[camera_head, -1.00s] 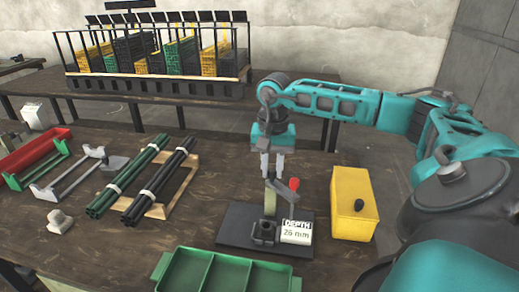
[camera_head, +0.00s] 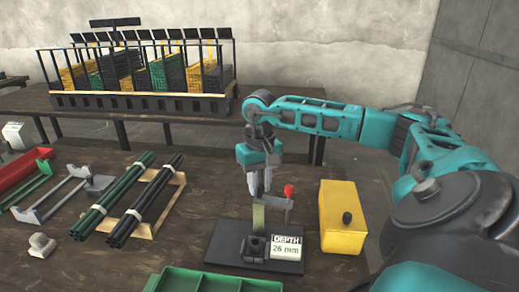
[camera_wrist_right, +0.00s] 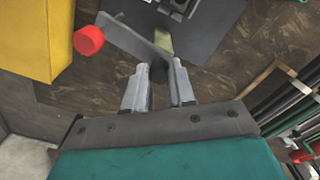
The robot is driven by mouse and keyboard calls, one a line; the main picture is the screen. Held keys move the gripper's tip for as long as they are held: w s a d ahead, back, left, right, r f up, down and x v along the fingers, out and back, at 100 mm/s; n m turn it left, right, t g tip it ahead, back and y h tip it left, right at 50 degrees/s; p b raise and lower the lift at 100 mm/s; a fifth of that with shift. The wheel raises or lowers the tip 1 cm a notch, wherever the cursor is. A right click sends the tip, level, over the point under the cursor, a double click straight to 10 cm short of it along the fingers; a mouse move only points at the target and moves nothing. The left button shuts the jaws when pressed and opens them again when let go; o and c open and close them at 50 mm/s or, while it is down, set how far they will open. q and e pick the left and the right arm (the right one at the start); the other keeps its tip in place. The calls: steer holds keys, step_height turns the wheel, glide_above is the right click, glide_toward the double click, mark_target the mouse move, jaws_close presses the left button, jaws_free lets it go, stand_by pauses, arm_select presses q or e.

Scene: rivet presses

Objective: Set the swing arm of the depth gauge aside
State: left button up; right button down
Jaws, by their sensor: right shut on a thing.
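The depth gauge stands on a dark base plate (camera_head: 225,243) at the table's front middle, with a white card reading "DEPTH 26 mm" (camera_head: 285,246). Its grey swing arm (camera_head: 278,201) has a red knob (camera_head: 289,190) at its right end. My right gripper (camera_head: 261,192) points down above the plate, shut on the swing arm. In the right wrist view the arm (camera_wrist_right: 128,38) reaches from beside the red knob (camera_wrist_right: 88,40) to my fingertips (camera_wrist_right: 160,68). A yellowish upright strip (camera_head: 258,216) stands below the gripper. My left gripper is out of view.
A yellow box (camera_head: 342,217) with a black knob stands right of the gauge. A green tray (camera_head: 205,282) lies in front. Green rods (camera_head: 113,196) and black rods (camera_head: 147,202) lie on a wooden frame to the left. A rack (camera_head: 140,100) stands behind.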

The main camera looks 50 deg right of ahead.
steer(key=c, duration=0.9)
jaws_free()
steer(key=shift+c, duration=0.2)
step_height(320, 180, up, 13)
steer(key=p, duration=0.1)
steer(key=shift+s+f, duration=0.1)
